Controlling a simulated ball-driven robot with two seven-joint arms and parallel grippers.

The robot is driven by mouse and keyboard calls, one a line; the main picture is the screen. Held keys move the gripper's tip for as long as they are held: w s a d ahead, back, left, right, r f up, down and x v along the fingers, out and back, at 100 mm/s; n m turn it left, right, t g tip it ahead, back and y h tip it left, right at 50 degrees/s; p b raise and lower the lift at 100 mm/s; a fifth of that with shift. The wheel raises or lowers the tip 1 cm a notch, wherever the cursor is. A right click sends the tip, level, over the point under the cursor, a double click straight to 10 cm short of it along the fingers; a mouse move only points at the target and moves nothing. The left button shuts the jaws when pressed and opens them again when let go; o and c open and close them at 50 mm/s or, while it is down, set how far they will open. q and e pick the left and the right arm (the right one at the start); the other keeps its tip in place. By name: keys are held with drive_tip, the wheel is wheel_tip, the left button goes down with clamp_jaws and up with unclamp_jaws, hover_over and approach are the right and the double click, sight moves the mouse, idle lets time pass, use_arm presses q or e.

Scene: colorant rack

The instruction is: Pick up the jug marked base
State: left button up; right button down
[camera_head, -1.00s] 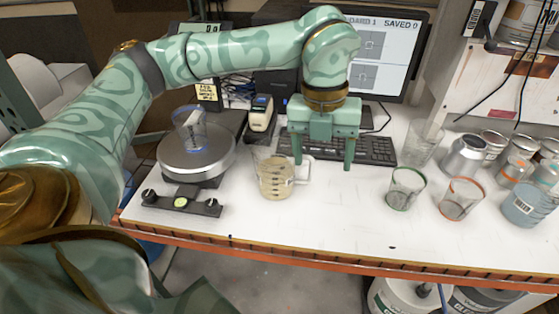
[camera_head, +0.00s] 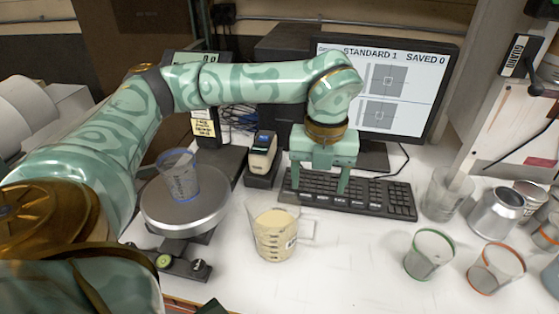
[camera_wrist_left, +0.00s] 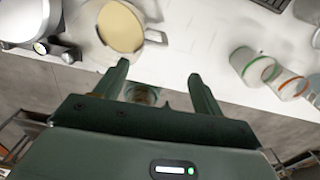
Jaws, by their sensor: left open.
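A clear jug (camera_head: 275,245) with cream-coloured contents and graduation marks stands upright on the white bench, its handle on the right. No readable "base" marking shows on it. The wrist view shows the jug (camera_wrist_left: 121,27) from above at the top, handle to the right. My left gripper (camera_head: 319,186) is open and empty, pointing down beyond and to the right of the jug, over the keyboard in the head view. In the wrist view its fingers (camera_wrist_left: 159,71) are apart, with the jug ahead of the left one, not between them. My right gripper is not in view.
A scale (camera_head: 186,208) holding a clear cup (camera_head: 179,176) stands left of the jug. A keyboard (camera_head: 350,197) and monitor (camera_head: 382,95) are behind. A green-rimmed cup (camera_head: 428,254), an orange-rimmed cup (camera_head: 495,268) and a metal can (camera_head: 496,213) stand right. Bench between jug and cups is clear.

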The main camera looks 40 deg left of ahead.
use_arm(q)
hover_over(311, 215)
drive_tip(key=f, duration=0.5)
drive_tip(key=shift+w+d+f, duration=0.2)
drive_tip(key=shift+w+f, duration=0.05)
drive_tip(key=shift+f, duration=0.1)
drive_tip(key=shift+s+f, duration=0.1)
drive_tip(key=shift+f, duration=0.4)
drive_tip(key=f, duration=0.4)
drive_tip(key=shift+s+a+f+b, duration=0.15)
drive_tip(key=shift+a+f+b, duration=0.05)
drive_tip(key=shift+f+b, duration=0.2)
drive_tip(key=shift+r, duration=0.1)
clamp_jaws()
